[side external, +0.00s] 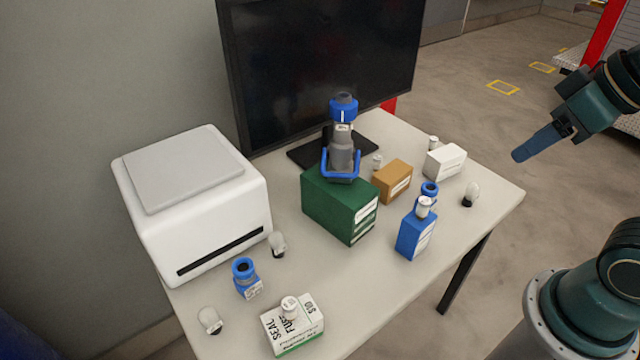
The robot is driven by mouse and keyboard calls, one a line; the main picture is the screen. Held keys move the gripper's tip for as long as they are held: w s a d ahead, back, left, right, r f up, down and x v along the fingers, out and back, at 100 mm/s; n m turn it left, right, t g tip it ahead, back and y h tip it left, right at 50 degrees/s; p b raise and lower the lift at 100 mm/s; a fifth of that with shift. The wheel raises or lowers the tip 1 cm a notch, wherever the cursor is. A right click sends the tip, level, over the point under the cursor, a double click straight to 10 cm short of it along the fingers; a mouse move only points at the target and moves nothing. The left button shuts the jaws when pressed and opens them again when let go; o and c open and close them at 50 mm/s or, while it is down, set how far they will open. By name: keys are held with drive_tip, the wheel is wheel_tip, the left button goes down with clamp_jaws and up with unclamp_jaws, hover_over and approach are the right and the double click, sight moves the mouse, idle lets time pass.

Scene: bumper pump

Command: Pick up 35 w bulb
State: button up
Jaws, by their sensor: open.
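Three small bulbs with pale glass and dark bases are on the table. One bulb (210,320) is at the front left, one (277,243) is beside the white printer-like machine, and one (470,193) is near the right edge. Any wattage marking is too small to read, so I cannot tell which is the 35 W bulb. My gripper (522,152), with blue fingers, is open above and beyond the table's right edge, pointing left and down. It is apart from all the bulbs and seems empty.
The white machine (190,200) and a monitor (320,60) stand at the back. A green box (335,208) bears a grey and blue device (342,145). A blue box (415,238), brown box (392,181), white box (445,162) and fuse box (293,328) stand around.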

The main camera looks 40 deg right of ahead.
drive_tip(key=shift+o, duration=0.6)
drive_tip(key=shift+w, duration=0.15)
drive_tip(key=w+a+f+n+g+y, duration=0.1)
drive_tip(key=w+a+f+n, duration=0.15)
drive_tip(key=w+a, duration=0.65)
drive_tip(key=w+a+f+n+y, duration=0.1)
drive_tip(key=w+a+n, duration=0.3)
drive_tip(key=w+a, duration=0.55)
drive_tip(key=w+a+f+n+g+y, duration=0.1)
drive_tip(key=w+a+f+n, duration=0.1)
drive_tip(key=a+f, duration=0.8)
drive_tip(key=w+a+f+n+g, duration=0.1)
drive_tip(key=w+a+f+n, duration=0.1)
drive_tip(key=a+f, duration=0.8)
drive_tip(key=shift+w+a+f+n+y, duration=0.2)
drive_tip(key=shift+a+f+n+y, duration=0.35)
drive_tip(key=shift+a, duration=0.6)
